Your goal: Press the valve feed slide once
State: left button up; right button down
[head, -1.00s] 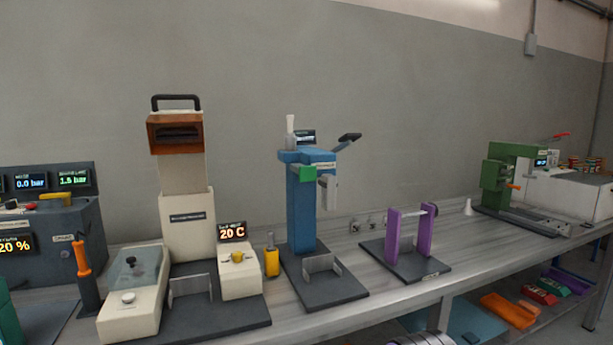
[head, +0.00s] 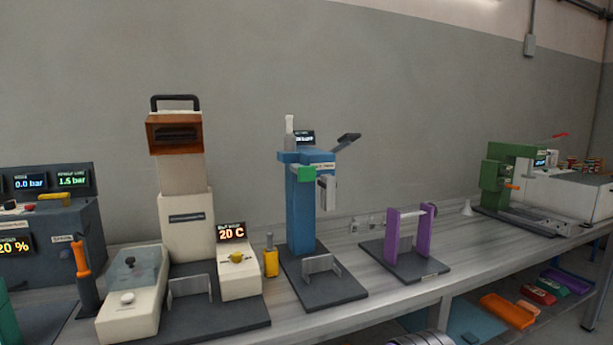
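A blue upright machine (head: 301,215) stands on a dark base plate mid-bench. It carries a green block (head: 306,173) on its front, a pale grey part (head: 327,193) beside that block, a black-tipped lever at upper right and a small display on top. Its labels are too small to read, so I cannot tell for certain which part is the valve feed slide; the green block may be it. Neither of my grippers shows in the head view, and nothing touches the blue machine.
A cream machine (head: 187,228) with a 20 C display stands left of the blue one. A purple two-post stand (head: 392,238) is to its right, and a green machine (head: 494,182) is farther right. Bare bench (head: 465,247) lies between these two. Coloured parts lie on a lower shelf.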

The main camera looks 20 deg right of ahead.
aim_at(308, 174)
jog(key=k, duration=0.65)
jog(key=z, duration=0.5)
jog(key=i, duration=1.45)
jog(key=u, duration=0.55)
